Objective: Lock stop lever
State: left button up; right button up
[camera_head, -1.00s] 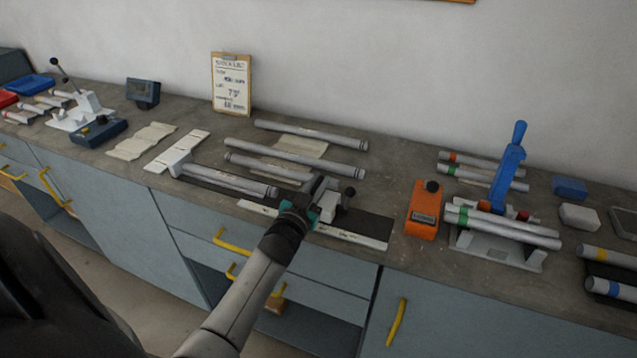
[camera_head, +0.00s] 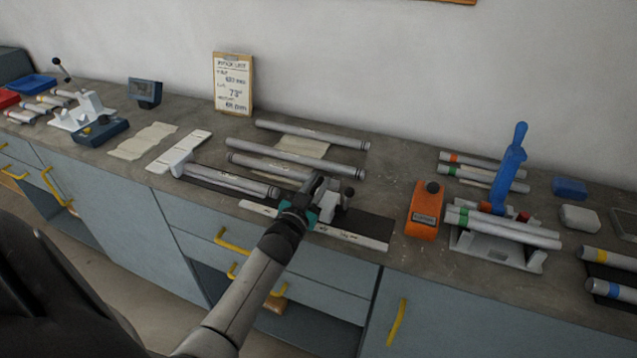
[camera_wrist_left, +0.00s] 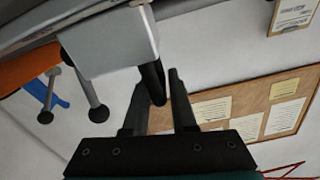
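The stop (camera_head: 326,207) is a light grey block on the long flat rail in the middle of the bench. A short lever with a dark ball knob (camera_head: 349,191) stands at its right side. My left gripper (camera_head: 316,184) is at the stop, its fingers beside the block. In the left wrist view the grey block (camera_wrist_left: 110,45) is just beyond the fingers. A black handle (camera_wrist_left: 153,82) reaches down from it between the two fingertips of my left gripper (camera_wrist_left: 157,84); whether they touch it is unclear. My right gripper is out of view.
Metal tubes (camera_head: 295,165) lie behind the rail. An orange device (camera_head: 424,210) stands just right of it. Farther right is a fixture with a tall blue lever (camera_head: 508,170) and tubes on it. A clipboard (camera_head: 233,84) leans on the wall.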

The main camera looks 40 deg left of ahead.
pick_arm(q)
jog(key=shift+o, duration=1.4)
jog(key=p+v, duration=0.1)
jog(key=v, duration=1.4)
jog(key=shift+s+d, duration=0.1)
jog(key=s+d+f+g+h+b, duration=0.1)
jog(key=s+d+f+g+b, duration=0.15)
jog(key=f, duration=0.85)
jog(key=s+d+f+g+h+b, duration=0.1)
jog(key=s+d+f+g, duration=0.25)
jog(key=f, duration=0.75)
jog(key=s+d+f+g+h+b, duration=0.15)
jog(key=s+d+f, duration=0.25)
jog(key=f, duration=0.7)
jog(key=s+d+f+m+g+b, duration=0.1)
jog(key=s+f+g, duration=0.3)
jog(key=s+f, duration=0.4)
jog(key=s+d+f+m+g+b, duration=0.1)
jog(key=s+f+g, duration=0.4)
jog(key=s, duration=0.9)
notch_tip(320, 180, down, 3)
jog(key=shift+s+d+r+m+b, duration=0.1)
jog(key=shift+s+d+m+b, duration=0.25)
jog(key=shift+d, duration=0.5)
